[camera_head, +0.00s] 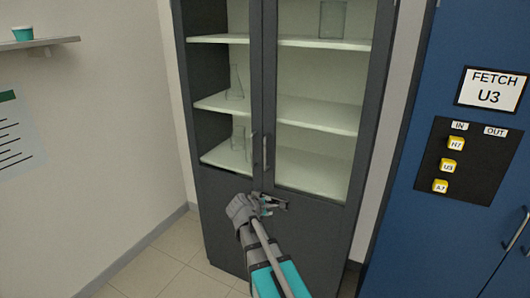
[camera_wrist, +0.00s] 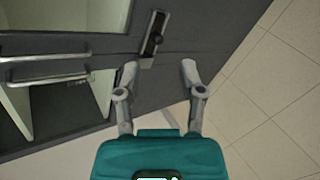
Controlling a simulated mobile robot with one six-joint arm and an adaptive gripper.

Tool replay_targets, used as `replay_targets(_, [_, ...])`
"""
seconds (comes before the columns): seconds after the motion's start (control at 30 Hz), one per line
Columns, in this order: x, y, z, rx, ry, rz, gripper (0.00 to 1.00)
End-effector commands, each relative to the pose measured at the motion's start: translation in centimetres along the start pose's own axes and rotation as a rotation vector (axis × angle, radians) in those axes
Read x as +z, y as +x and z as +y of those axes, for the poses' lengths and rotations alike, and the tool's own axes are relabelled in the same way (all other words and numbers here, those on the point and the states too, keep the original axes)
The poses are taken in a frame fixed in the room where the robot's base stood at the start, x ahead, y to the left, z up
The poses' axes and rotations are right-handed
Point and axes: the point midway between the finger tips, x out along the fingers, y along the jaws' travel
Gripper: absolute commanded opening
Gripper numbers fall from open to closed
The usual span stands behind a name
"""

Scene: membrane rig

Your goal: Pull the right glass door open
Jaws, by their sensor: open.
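The right glass door (camera_head: 318,82) of the dark grey cabinet looks closed, with its pane in a dark frame. Its upright bar handle (camera_head: 265,153) is at the lower inner edge, beside the left door's handle (camera_head: 252,147). In the wrist view the right door's handle (camera_wrist: 45,57) lies at the left, above the left door's handle (camera_wrist: 47,79). My gripper (camera_head: 266,203) is below both handles, in front of the lower panel. In the wrist view my gripper (camera_wrist: 160,72) has its fingers apart with nothing between them, clear of the door handles.
A short dark fitting, like a handle (camera_wrist: 153,38), is on the lower panel just beyond my fingertips. Glassware, including a beaker (camera_head: 333,18) and a flask (camera_head: 235,82), stands on the shelves inside. A blue cabinet (camera_head: 400,240) is at the right. Tiled floor (camera_wrist: 275,90) is open in front.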

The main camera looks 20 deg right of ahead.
Motion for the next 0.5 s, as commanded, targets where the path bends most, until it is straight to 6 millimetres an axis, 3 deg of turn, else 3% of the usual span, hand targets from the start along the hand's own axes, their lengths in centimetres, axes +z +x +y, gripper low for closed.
replay_targets(0.1, [-0.4, 1.1, 3.9, 0.144, -0.224, -0.049, 0.51])
replay_targets(0.3, [-1.5, 1.6, 9.8, 0.363, -0.631, -0.167, 0.51])
replay_targets(0.5, [-3.0, 1.4, 13.9, 0.513, -0.975, -0.294, 0.51])
